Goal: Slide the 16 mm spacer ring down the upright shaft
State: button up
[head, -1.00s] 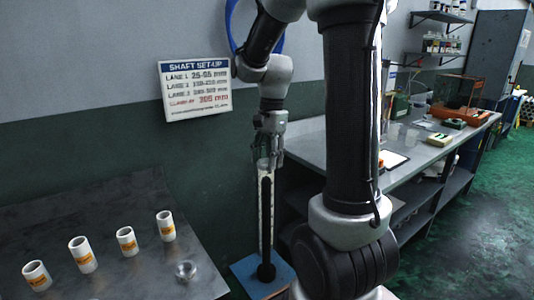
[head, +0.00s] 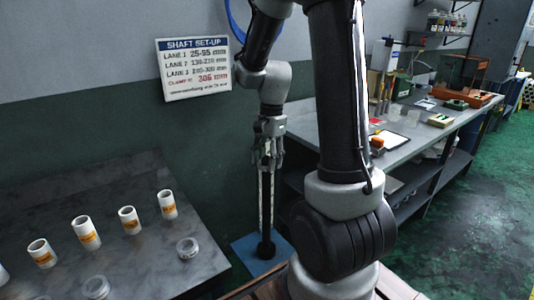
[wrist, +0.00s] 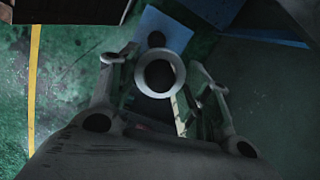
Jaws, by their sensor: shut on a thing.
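The upright shaft (head: 266,210) is dark with pale edges and stands in a dark round foot on a blue plate (head: 244,245). My gripper (head: 267,162) is at the upper end of the visible shaft in the head view. In the wrist view, my gripper (wrist: 163,88) is shut on a pale spacer ring (wrist: 177,72), with a finger on either side. The ring's middle looks dark, and I cannot tell whether the shaft is inside it. The ring is hard to make out in the head view. The blue plate also shows in the wrist view (wrist: 178,37).
A grey table (head: 120,195) at the left holds several white cylinders with orange labels (head: 85,235) and clear rings (head: 187,247). A wall sign (head: 192,70) hangs behind. A long bench (head: 405,135) with tools stands at the right. Green floor is open at far right.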

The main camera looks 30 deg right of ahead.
jog(key=shift+f, duration=0.3)
jog(key=o, duration=1.1)
notch_tip(320, 180, up, 12)
jog(key=d, duration=0.1)
jog(key=shift+w+d, duration=0.2)
jog(key=shift+d, duration=0.05)
dwell(0.4)
